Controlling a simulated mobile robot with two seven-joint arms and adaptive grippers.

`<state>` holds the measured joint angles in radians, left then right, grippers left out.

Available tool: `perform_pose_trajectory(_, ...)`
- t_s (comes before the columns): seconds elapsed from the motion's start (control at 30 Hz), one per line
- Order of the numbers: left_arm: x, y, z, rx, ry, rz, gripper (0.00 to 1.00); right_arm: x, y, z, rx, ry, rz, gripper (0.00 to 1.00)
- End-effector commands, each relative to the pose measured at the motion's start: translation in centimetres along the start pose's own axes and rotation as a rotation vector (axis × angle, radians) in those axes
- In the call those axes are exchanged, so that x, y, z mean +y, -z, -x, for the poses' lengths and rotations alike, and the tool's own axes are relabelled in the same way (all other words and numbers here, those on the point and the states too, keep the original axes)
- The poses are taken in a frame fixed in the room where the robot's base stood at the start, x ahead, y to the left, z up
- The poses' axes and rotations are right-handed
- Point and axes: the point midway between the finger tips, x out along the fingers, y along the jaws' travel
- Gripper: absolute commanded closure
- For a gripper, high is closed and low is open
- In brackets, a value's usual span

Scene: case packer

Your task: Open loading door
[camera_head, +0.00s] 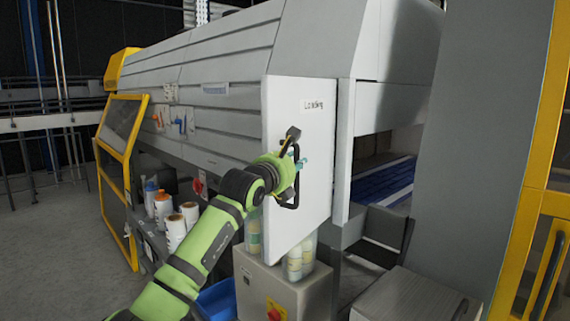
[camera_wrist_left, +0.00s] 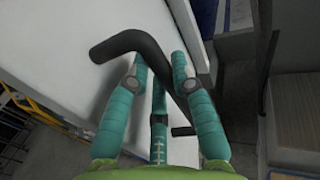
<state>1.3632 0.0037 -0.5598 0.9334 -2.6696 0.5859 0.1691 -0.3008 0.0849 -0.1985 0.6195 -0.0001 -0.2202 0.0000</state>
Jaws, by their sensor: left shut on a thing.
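The loading door (camera_head: 312,120) is a white panel labelled "Loading" on the front of the machine. It stands out from the frame, with the machine's opening showing to its right. A black bar handle (camera_head: 293,134) is fixed to the door; it also crosses the left wrist view (camera_wrist_left: 128,45). My left gripper (camera_head: 298,168) is at the handle, its green wrist covering part of it. In the left wrist view its teal fingers (camera_wrist_left: 161,65) lie on either side of the handle, shut on it. My right gripper is not in view.
A blue conveyor (camera_head: 384,183) shows inside the opening. White containers (camera_head: 175,229) stand on the left. A grey panel (camera_head: 480,130) borders the right.

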Motion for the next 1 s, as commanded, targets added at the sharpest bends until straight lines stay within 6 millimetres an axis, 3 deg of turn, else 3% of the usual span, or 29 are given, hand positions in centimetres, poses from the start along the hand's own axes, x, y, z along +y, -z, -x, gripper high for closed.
perform_pose_trajectory(0.43, -0.1, -0.4, -0.1, -0.008, -0.001, -0.002, 1.00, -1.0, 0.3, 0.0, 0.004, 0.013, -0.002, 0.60)
perform_pose_trajectory(0.47, -0.1, -0.4, -0.1, -0.009, 0.000, -0.002, 0.65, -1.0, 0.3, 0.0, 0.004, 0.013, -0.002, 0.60)
perform_pose_trajectory(1.0, -0.1, -0.1, 0.8, -0.004, 0.002, 0.000, 0.65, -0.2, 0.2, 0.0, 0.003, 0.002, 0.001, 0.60)
